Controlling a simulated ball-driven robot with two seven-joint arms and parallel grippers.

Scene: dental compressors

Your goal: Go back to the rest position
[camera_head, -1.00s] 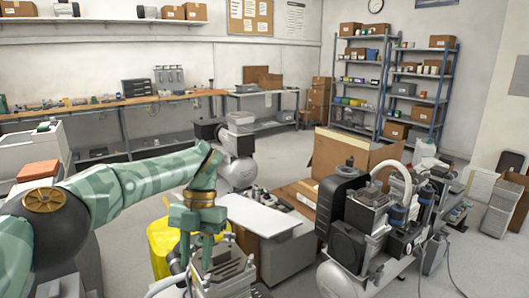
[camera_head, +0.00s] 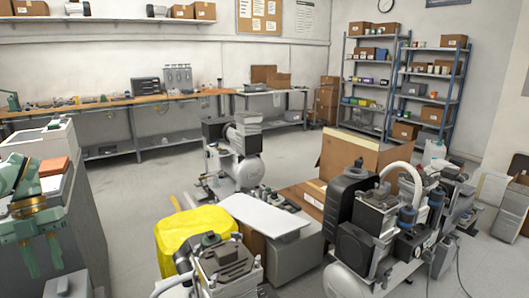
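My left gripper (camera_head: 42,258) is at the left edge of the head view, a green hand with a brass-coloured ring, pointing down. Its two fingers are apart with nothing seen between them. It hangs in front of the grey cabinet (camera_head: 88,225) at the left, with a small grey block-like part below it at the bottom edge. My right gripper is not in view.
A larger compressor (camera_head: 375,235) is at the right, beside an open cardboard box (camera_head: 345,150). Another compressor (camera_head: 240,165) stands behind. The floor (camera_head: 135,210) between cabinet and compressors is clear.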

